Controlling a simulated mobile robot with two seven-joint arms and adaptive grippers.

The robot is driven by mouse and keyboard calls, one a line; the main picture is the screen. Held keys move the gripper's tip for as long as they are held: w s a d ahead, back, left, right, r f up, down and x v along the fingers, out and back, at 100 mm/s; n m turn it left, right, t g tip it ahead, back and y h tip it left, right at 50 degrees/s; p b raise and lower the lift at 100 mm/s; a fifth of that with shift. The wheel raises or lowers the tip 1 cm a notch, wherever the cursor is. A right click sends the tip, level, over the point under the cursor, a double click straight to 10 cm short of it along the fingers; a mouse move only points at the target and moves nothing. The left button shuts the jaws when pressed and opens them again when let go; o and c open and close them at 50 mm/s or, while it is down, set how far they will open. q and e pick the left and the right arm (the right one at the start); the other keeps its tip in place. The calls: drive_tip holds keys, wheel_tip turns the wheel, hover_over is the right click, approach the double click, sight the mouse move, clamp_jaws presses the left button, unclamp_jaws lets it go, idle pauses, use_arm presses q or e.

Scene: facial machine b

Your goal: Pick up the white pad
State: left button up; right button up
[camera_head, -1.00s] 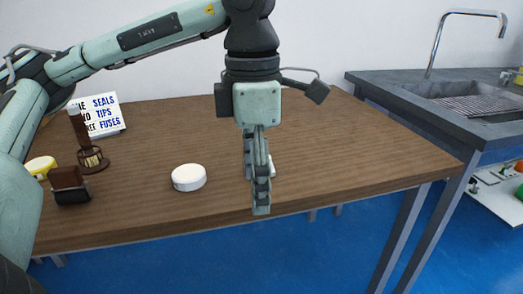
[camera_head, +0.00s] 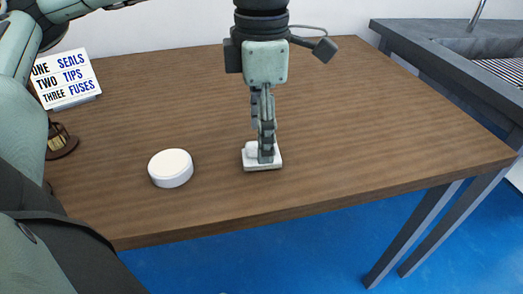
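A small white square pad (camera_head: 275,164) lies on the wooden table near its front edge, partly hidden by my gripper. My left gripper (camera_head: 266,156) points straight down with its fingertips at the pad, overlapping it in the view. The fingers are seen edge-on, so I cannot tell whether they are open or shut, or whether they touch the pad. A round white puck (camera_head: 171,168) lies apart on the table to the left of the pad. My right gripper is not in view.
A sign with blue and black lettering (camera_head: 66,79) stands at the back left of the wooden table (camera_head: 370,130). A brown stand (camera_head: 60,141) is partly hidden by my arm. A grey sink counter (camera_head: 440,45) adjoins at the right. The table's right side is clear.

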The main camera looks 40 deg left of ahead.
sight(250, 154)
use_arm(q)
wheel_tip(250, 154, down, 3)
drive_tip(key=shift+a+r, duration=0.1)
drive_tip(key=shift+a, duration=0.05)
drive_tip(key=shift+w+f, duration=0.1)
drive_tip(key=shift+f, duration=0.4)
drive_tip(key=c, duration=1.2)
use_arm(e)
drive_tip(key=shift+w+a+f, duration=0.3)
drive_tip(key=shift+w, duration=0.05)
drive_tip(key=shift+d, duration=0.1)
